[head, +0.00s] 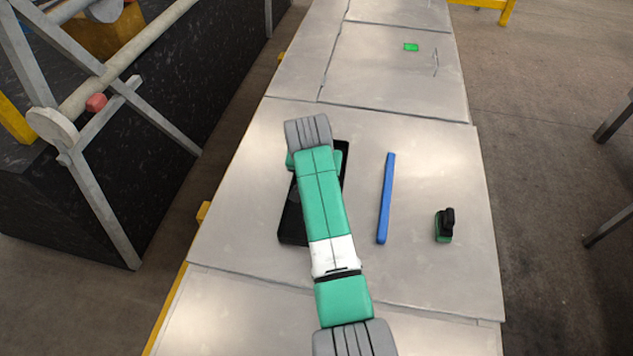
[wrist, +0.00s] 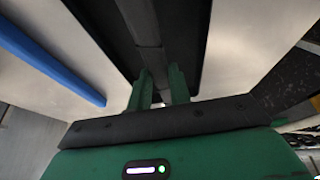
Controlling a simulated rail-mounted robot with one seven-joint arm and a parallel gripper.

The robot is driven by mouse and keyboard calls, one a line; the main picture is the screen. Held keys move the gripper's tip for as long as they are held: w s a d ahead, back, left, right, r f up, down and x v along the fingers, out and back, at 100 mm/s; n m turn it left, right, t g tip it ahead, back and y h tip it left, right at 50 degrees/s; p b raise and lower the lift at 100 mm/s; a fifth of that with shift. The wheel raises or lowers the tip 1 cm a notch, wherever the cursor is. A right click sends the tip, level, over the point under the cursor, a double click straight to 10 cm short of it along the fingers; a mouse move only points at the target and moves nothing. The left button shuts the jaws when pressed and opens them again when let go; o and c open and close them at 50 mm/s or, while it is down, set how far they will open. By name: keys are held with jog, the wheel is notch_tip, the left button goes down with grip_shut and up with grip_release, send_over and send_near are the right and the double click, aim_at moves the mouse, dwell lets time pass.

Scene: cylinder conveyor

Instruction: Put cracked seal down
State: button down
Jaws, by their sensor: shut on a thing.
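My gripper shows in the wrist view (wrist: 162,88) with its two green fingers shut on a dark grey piece (wrist: 147,30), which I take for the cracked seal. No crack can be made out. The piece runs up the picture from between the fingers, over a black tray (wrist: 192,30). In the head view the black tray (head: 292,228) lies on the metal table, partly under my arm. The fingers and the held piece are hidden there. Whether the piece touches the tray, I cannot tell.
A blue bar (head: 385,200) lies right of the tray. A small green and black object (head: 444,226) stands farther right. A small green block (head: 411,47) lies at the table's far end. Bare metal (head: 345,270) shows around them. A dark conveyor with a grey frame (head: 100,85) stands left.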

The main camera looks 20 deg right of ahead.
jog(key=shift+f+b, duration=0.45)
jog(key=shift+f, duration=1.35)
jog(key=c, duration=1.3)
grip_release()
jog(key=shift+s, duration=0.1)
jog(key=p+v, duration=0.3)
jog(key=v, duration=0.9)
jog(key=shift+r, duration=0.15)
